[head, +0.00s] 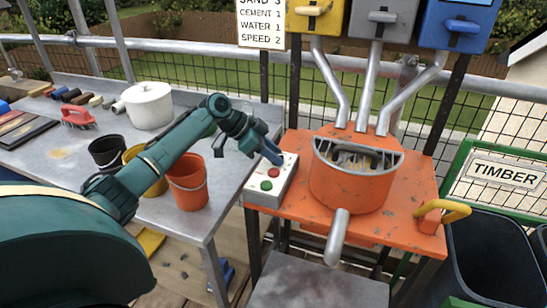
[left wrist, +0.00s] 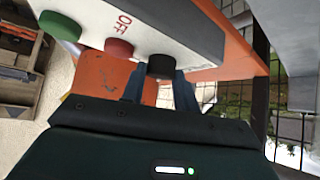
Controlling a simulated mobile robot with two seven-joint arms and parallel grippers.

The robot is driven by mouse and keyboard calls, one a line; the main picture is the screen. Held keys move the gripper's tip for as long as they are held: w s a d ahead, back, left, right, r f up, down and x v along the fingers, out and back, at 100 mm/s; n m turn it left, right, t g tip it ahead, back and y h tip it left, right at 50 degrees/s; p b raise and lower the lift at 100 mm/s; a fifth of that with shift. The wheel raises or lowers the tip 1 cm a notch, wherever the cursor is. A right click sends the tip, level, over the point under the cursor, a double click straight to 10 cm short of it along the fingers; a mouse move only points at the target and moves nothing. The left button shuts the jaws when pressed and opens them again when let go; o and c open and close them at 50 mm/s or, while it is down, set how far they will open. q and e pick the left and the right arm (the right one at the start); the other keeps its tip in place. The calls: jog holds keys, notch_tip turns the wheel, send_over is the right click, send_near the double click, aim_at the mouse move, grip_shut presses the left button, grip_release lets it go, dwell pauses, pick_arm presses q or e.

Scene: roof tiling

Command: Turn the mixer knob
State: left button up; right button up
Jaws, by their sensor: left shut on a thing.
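The orange mixer (head: 340,190) stands on an orange stand, with a pale control box (head: 262,199) at its left side. The box has a green button (head: 266,186), a red button (head: 274,172) and a black knob, which my gripper hides in the head view. In the left wrist view the black knob (left wrist: 161,66) sits beside the red button (left wrist: 119,47), near the word OFF. My left gripper (head: 273,156) is at the knob end of the box. Its fingers (left wrist: 160,84) are shut on the knob, one on each side. My right gripper is not in view.
A sign (head: 261,24) lists sand, cement, water and speed 2. Three chutes (head: 370,88) come down behind the mixer. A grey bench (head: 222,192) at left holds an orange bucket (head: 187,183), other buckets and a white pot (head: 148,105). A yellow handle (head: 442,212) is at right.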

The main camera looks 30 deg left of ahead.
pick_arm(q)
jog(key=shift+w+f+m+g+h+b, duration=0.15)
jog(key=shift+m+g+h+b, duration=0.3)
jog(key=shift+m, duration=0.35)
jog(key=shift+a+m+g+h+b, duration=0.1)
jog(key=shift+m+g+h+b, duration=0.15)
jog(key=shift+m+g+b, duration=0.65)
jog(key=shift+m, duration=0.5)
jog(key=shift+m+g+b, duration=0.3)
jog(key=shift+g+b, duration=0.05)
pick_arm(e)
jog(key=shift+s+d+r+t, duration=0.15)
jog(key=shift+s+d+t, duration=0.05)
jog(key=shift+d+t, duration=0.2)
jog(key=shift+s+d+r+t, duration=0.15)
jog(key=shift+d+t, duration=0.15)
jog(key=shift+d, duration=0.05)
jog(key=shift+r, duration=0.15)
